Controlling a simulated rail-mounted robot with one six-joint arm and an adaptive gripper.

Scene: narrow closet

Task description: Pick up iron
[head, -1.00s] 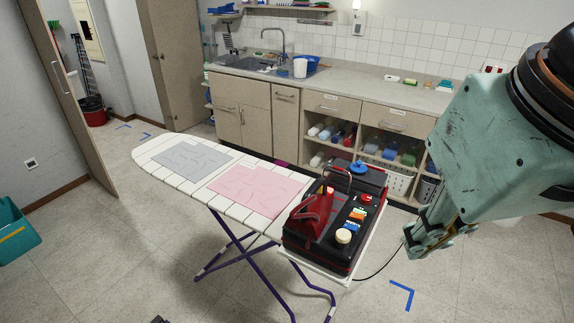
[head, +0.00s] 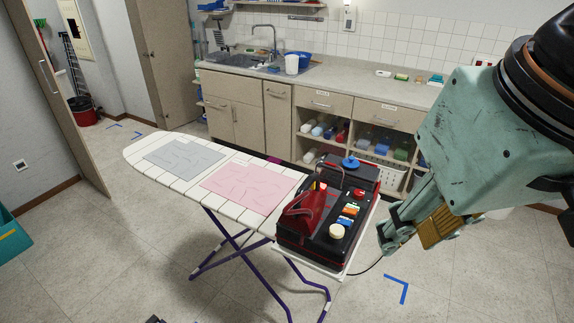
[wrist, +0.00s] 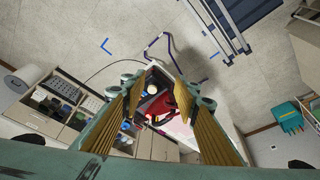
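The red iron (head: 303,208) stands on a black-and-red base unit (head: 325,240) at the right end of the ironing board (head: 240,208). In the wrist view the red iron (wrist: 165,103) shows between the fingers, some distance beyond them, and partly hidden. My gripper (head: 388,236) hangs to the right of the base unit in the head view, apart from it. Its ribbed tan finger pads (wrist: 168,100) are spread wide with nothing between them in the wrist view.
A grey cloth (head: 184,158) and a pink cloth (head: 245,186) lie flat on the board. A cream knob (head: 336,231) and a blue knob (head: 350,162) stand on the base unit. A counter with a sink (head: 262,66) runs along the back. A cord (head: 370,266) trails right.

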